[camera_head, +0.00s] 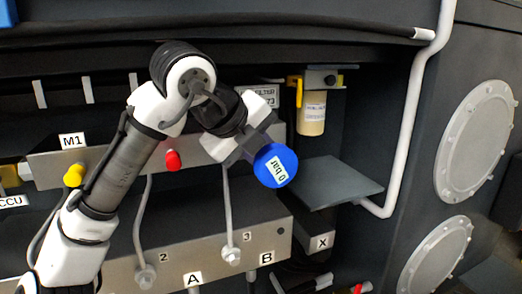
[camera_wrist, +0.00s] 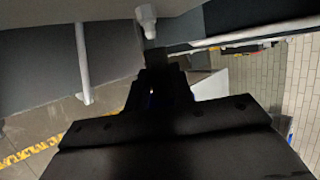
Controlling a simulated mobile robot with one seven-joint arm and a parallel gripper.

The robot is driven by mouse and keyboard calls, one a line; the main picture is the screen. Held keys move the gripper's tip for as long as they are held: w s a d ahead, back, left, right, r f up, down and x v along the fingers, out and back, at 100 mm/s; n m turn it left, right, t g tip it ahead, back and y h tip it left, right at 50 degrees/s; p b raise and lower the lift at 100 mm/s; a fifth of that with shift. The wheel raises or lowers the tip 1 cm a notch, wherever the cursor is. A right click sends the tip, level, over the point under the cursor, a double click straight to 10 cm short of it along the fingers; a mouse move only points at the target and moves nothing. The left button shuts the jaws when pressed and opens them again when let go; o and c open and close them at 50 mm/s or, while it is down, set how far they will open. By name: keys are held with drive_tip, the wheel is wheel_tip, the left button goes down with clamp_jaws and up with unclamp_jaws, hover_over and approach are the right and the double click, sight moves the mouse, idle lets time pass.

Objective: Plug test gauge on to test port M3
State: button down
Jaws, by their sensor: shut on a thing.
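The test gauge (camera_head: 271,166) is a round blue disc with a white "0 bar" label, seen tilted in the head view. My gripper (camera_head: 247,147) is shut on it, holding it in front of the grey manifold block. In the wrist view my gripper (camera_wrist: 163,88) is dark and the gauge is almost wholly hidden. The M1 label (camera_head: 72,140) is above a yellow-capped port (camera_head: 74,175). A red-capped port (camera_head: 172,160) is to its right, with its label hidden. No M3 label is visible; my arm and the gauge cover part of the block.
A grey shelf plate (camera_head: 325,182) juts out right of the gauge, below a yellowish filter bowl (camera_head: 311,115). A white pipe (camera_head: 403,130) runs down beside it. Grey hoses (camera_head: 228,200) run down to fittings on the lower block (camera_head: 120,275).

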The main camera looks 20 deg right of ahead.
drive_tip(key=shift+w+p, duration=0.65)
drive_tip(key=shift+w, duration=0.65)
drive_tip(key=c, duration=1.1)
unclamp_jaws()
